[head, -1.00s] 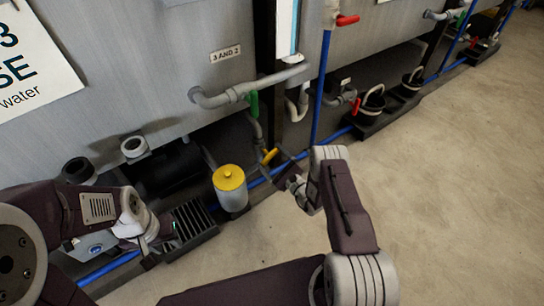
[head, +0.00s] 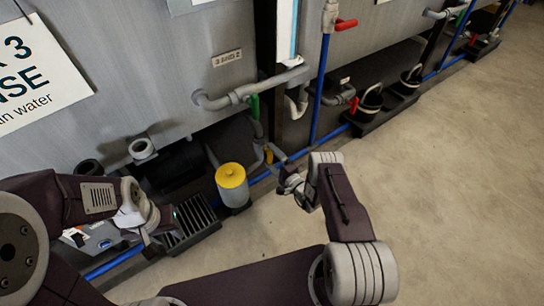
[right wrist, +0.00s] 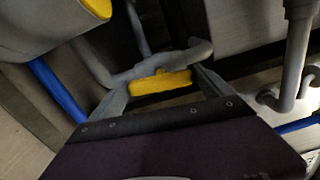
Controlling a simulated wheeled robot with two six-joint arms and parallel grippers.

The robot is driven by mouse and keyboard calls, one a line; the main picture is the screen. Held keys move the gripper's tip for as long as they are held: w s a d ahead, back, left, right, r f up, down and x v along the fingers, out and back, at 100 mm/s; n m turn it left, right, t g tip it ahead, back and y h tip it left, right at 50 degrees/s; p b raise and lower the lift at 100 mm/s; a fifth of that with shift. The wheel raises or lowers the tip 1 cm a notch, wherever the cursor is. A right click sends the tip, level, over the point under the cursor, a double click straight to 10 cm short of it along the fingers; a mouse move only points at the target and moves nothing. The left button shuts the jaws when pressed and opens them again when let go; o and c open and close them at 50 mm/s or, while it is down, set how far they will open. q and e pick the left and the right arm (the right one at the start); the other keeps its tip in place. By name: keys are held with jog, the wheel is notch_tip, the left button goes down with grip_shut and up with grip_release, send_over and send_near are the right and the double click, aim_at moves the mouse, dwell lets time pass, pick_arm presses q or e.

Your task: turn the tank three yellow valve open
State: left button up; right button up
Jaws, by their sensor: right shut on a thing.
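The yellow valve (head: 269,156) is low on the grey pipework beside the tank marked 3, at the foot of the dark post. In the right wrist view its yellow handle (right wrist: 160,82) lies crosswise between the two fingertips, in front of a grey pipe. My right gripper (head: 284,175) reaches it from the front right; in the right wrist view the gripper (right wrist: 160,85) is shut on the handle. My left gripper (head: 158,232) is low at the left near a black grated box; its fingers are too unclear to tell their state.
A grey canister with a yellow lid (head: 232,183) stands just left of the valve. A green-handled valve (head: 254,106) is above it, and red-handled valves (head: 346,24) are to the right. Blue pipe (head: 318,90) runs down and along the floor. Open floor (head: 450,190) lies right.

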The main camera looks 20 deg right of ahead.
jog(key=shift+n, duration=0.6)
jog(key=shift+f, duration=0.1)
jog(key=o, duration=1.1)
jog(key=shift+s+d+p, duration=0.1)
jog(key=shift+s+p, duration=0.05)
jog(key=shift+p, duration=0.2)
jog(key=p+v, duration=0.4)
jog(key=v, duration=0.4)
jog(key=shift+s+p, duration=0.3)
jog(key=shift+s, duration=0.1)
jog(key=shift+d, duration=0.15)
